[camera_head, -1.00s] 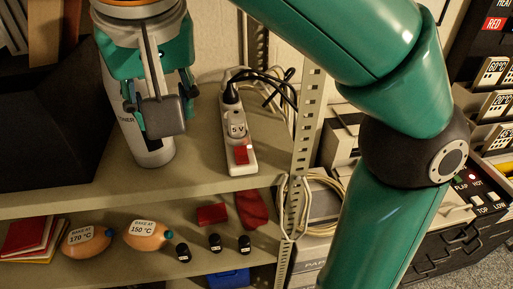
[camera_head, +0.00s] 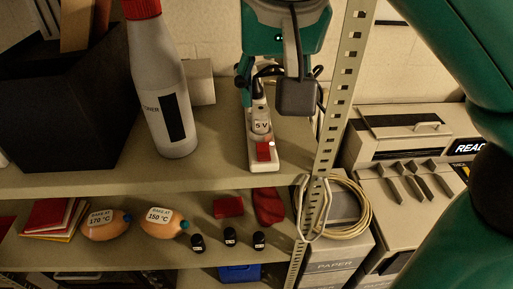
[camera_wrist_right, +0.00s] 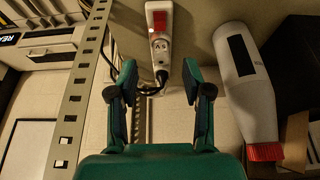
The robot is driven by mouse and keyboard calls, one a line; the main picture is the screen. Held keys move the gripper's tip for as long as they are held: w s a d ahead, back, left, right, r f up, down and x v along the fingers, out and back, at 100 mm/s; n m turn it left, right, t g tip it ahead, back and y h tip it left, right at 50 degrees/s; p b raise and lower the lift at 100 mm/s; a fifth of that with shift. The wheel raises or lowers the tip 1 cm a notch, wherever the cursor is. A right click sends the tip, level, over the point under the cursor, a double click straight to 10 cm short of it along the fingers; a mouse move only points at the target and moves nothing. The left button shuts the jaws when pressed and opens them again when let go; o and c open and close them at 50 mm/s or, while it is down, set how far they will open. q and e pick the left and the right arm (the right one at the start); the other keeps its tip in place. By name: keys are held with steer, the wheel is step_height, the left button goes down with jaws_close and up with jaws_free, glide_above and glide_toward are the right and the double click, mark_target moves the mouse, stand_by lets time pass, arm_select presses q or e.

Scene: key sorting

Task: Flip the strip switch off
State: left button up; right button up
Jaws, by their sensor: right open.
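The white power strip (camera_head: 255,153) lies on the upper shelf, with a grey 5 V adapter (camera_head: 262,127) and a black plug in it. Its red switch (camera_head: 264,151) is at the near end. Whether the switch is on or off I cannot tell. My right gripper (camera_head: 278,88) is open and empty, above the strip's far end, and hides part of the cables. In the right wrist view the strip (camera_wrist_right: 151,45) shows ahead of the open fingers (camera_wrist_right: 159,75), roughly in line with the gap between them, with its red switch (camera_wrist_right: 160,20) farthest away. My left gripper is out of view.
A grey bottle (camera_head: 166,100) with a red cap stands left of the strip, beside a black box (camera_head: 65,115). A perforated shelf post (camera_head: 339,105) rises close on the right.

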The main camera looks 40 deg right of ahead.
steer(key=f+b, duration=0.1)
steer(key=b, duration=0.4)
glide_toward(263, 151)
steer(key=x, duration=0.7)
steer(key=shift+w+f, duration=0.1)
steer(key=shift+f, duration=0.2)
jaws_close()
